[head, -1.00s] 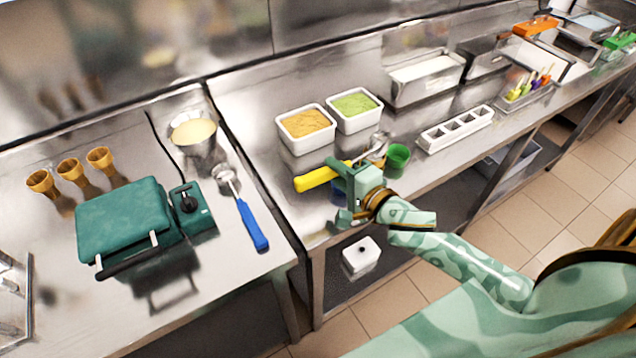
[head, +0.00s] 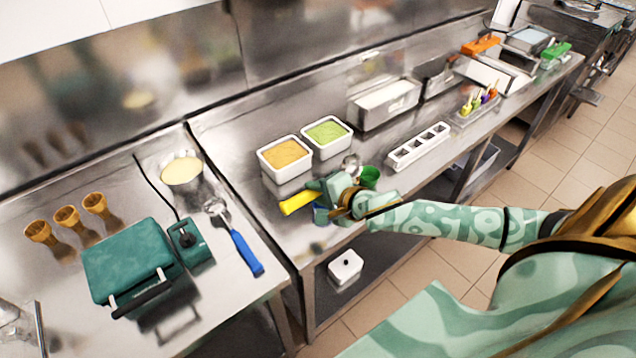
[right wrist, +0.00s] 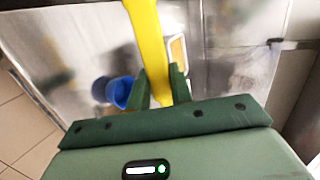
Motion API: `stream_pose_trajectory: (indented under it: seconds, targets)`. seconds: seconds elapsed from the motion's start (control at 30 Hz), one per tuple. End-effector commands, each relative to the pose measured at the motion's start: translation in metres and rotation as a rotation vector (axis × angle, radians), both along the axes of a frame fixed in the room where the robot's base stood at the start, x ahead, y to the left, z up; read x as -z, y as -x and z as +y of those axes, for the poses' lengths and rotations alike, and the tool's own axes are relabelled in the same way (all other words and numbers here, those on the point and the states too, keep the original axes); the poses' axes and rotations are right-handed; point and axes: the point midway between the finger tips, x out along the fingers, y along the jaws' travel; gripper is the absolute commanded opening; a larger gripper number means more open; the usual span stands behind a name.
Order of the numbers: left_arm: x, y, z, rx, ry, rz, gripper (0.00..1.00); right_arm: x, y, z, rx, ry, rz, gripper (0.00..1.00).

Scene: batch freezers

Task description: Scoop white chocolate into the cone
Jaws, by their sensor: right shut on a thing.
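My right gripper (head: 326,190) is shut on the yellow handle (head: 297,202) of a scoop at the counter's front edge. In the right wrist view the handle (right wrist: 146,35) runs between the fingers (right wrist: 160,88). The scoop's metal head (head: 350,162) shows just beyond the gripper. Three brown cones (head: 67,217) stand upright in a row at the left. A metal container with white contents (head: 390,95) stands at the back; a round metal pot of pale cream (head: 182,170) stands left. I cannot tell which is white chocolate. My left gripper is out of view.
Orange (head: 286,157) and green (head: 326,135) tubs stand behind the gripper. A green cup (head: 369,177) and a blue cup (right wrist: 120,92) are close to it. A teal press (head: 128,260) and blue-handled scoop (head: 246,252) lie left. A white slotted holder (head: 420,146) stands right.

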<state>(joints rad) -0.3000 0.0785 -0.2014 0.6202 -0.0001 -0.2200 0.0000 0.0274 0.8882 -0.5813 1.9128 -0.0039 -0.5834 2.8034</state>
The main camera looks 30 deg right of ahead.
Motion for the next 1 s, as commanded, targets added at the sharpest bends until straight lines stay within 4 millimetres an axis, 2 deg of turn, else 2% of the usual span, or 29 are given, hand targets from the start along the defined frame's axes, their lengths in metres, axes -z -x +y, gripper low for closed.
stream_pose_trajectory:
  seconds: [0.03,0.5,0.7,1.0]
  targets:
    - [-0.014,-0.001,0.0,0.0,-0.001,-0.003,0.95,-0.01,-0.002,0.001,-0.002,0.002,0.02,0.0]
    - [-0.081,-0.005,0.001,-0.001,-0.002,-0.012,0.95,-0.02,-0.012,0.0,0.0,0.033,0.367,0.0]
    - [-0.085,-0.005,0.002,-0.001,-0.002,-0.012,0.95,-0.018,-0.017,0.001,-0.001,0.05,0.577,0.0]
    - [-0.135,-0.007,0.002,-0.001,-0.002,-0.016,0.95,-0.024,-0.021,0.004,0.0,0.06,0.79,0.0]
